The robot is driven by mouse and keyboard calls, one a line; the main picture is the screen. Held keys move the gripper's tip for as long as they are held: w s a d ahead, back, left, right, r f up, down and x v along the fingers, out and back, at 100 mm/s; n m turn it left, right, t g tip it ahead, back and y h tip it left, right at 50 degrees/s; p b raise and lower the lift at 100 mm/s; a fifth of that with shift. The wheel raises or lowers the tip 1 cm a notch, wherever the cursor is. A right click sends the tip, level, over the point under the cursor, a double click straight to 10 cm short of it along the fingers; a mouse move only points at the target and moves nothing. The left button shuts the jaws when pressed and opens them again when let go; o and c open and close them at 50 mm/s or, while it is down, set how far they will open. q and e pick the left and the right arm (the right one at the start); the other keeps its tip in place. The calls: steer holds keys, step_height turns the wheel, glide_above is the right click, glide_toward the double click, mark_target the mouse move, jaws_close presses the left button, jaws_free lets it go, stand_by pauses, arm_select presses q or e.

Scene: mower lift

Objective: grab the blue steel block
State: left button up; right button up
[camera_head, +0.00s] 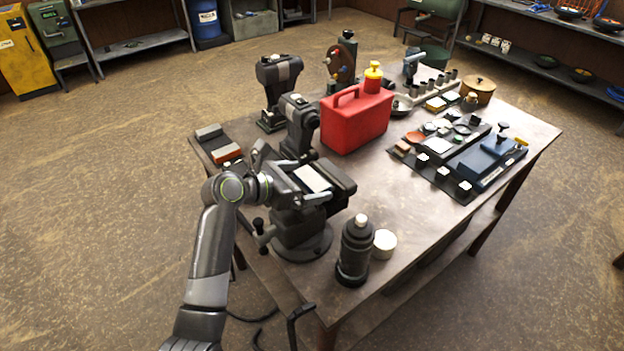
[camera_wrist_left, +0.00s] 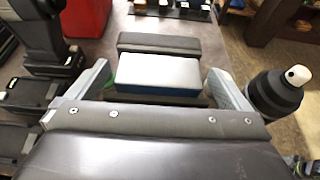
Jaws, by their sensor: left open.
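The blue steel block (camera_wrist_left: 158,74) has a pale top and a blue side facing me, and sits at the jaws of a dark bench vise (camera_wrist_left: 172,42). In the head view the block (camera_head: 312,177) shows as a pale slab on the vise (camera_head: 300,228). My left gripper (camera_head: 288,178) is at the vise. In the left wrist view its fingers (camera_wrist_left: 160,86) are spread, one on either side of the block, with gaps visible. The block's lower part is hidden. My right gripper is not in view.
A dark bottle (camera_head: 355,252) and a white round tin (camera_head: 384,244) stand right of the vise. Dark machines (camera_head: 298,125) and a red can (camera_head: 356,121) stand behind it. Trays of small parts (camera_head: 440,165) lie on the table's right side.

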arm_select(q)
steer(key=c, duration=1.2)
steer(key=shift+o, duration=0.2)
steer(key=shift+w, duration=0.1)
steer(key=shift+r, duration=0.15)
